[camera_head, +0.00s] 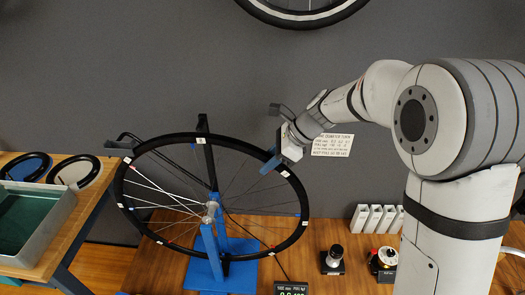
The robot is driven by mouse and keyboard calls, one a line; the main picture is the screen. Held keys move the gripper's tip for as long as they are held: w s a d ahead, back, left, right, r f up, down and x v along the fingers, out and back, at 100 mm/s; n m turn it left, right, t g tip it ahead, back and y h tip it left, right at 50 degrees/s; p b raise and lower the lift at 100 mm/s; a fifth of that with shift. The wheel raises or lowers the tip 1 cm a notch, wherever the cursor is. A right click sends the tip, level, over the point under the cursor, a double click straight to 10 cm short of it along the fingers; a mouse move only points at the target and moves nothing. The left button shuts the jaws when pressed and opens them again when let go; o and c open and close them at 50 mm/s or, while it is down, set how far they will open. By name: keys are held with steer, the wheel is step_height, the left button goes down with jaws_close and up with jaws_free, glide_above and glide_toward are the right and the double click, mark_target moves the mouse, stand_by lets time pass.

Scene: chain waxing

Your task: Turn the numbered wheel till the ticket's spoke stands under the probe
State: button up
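The numbered wheel (296,189) has a black rim with several small white tags, too small to read, and coloured marks near some spoke ends. It sits on a blue stand (206,250) on the wooden bench. My gripper (271,165) is at the rim's upper right, its blue fingertip part overlapping the rim. I cannot tell whether it touches or grips the rim. A black upright (203,124) rises behind the top of the rim near one white tag. A black arm (128,138) reaches in at the upper left. I cannot tell which is the probe. No ticket is clearly identifiable.
A printed sign (333,145) hangs on the grey wall. A digital display (291,289) is cut off at the bottom edge. A black-and-silver device (332,260), a round gauge (384,262) and white boxes (376,218) stand right. A green-bottomed tray (28,262) is left.

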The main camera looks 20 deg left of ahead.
steer(key=shift+o, duration=0.8)
steer(key=shift+w+d, duration=0.1)
steer(key=shift+w, duration=0.05)
steer(key=o, duration=0.4)
steer(key=shift+c, duration=0.2)
steer(key=v, duration=1)
